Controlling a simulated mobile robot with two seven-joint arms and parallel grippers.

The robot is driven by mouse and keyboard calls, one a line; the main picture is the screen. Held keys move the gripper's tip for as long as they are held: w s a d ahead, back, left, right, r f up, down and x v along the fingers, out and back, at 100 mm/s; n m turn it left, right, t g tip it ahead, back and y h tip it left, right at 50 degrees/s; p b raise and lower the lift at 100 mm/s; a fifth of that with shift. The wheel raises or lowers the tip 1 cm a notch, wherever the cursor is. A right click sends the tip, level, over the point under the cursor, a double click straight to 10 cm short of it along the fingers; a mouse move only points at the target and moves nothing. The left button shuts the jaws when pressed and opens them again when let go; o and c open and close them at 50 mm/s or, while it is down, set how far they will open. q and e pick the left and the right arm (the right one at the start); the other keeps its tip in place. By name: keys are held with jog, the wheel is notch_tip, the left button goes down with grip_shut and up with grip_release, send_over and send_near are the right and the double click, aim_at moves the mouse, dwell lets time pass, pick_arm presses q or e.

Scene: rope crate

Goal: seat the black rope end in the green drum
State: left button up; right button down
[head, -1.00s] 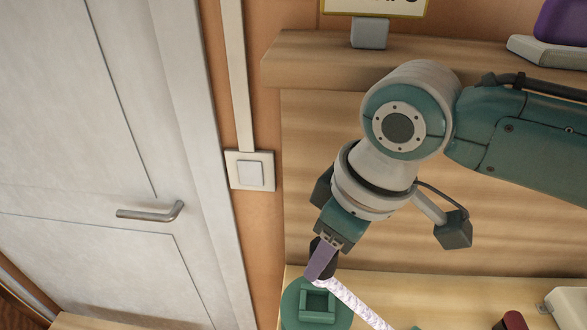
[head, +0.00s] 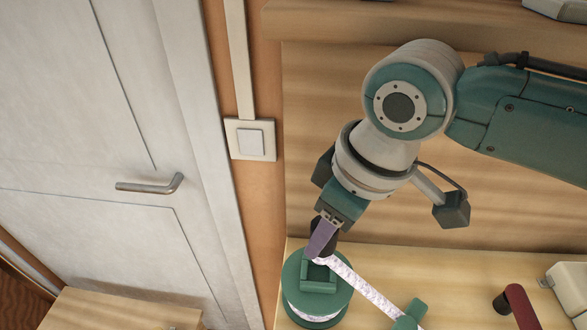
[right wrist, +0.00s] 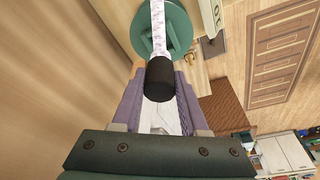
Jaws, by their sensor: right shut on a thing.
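The green drum (head: 318,297) stands at the bottom of the head view, with white rope wound low around it and a square green piece on top. My right gripper (head: 322,248) is just above the drum's back edge, shut on the black rope end (right wrist: 160,80). In the right wrist view the black end sits between the purple fingers, and the white rope (right wrist: 158,30) runs from it over the drum (right wrist: 148,35). In the head view the rope (head: 365,288) runs down right from the fingers to a green block (head: 410,313). My left gripper is not in view.
A dark red handle-like object (head: 520,305) and a cream box (head: 568,285) are at the lower right on the wooden surface. A wooden back panel (head: 330,120) rises behind my right arm. A door (head: 90,150) with a handle is on the left.

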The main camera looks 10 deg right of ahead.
aim_at(323, 257)
jog(key=shift+f, duration=0.15)
jog(key=shift+f+b, duration=1.05)
jog(key=shift+f, duration=0.5)
jog(key=shift+f, duration=0.15)
jog(key=shift+f+b, duration=0.5)
jog(key=shift+f, duration=0.05)
jog(key=shift+f+b, duration=0.5)
jog(key=shift+f, duration=0.1)
dwell(0.6)
jog(key=shift+c, duration=1.8)
grip_release()
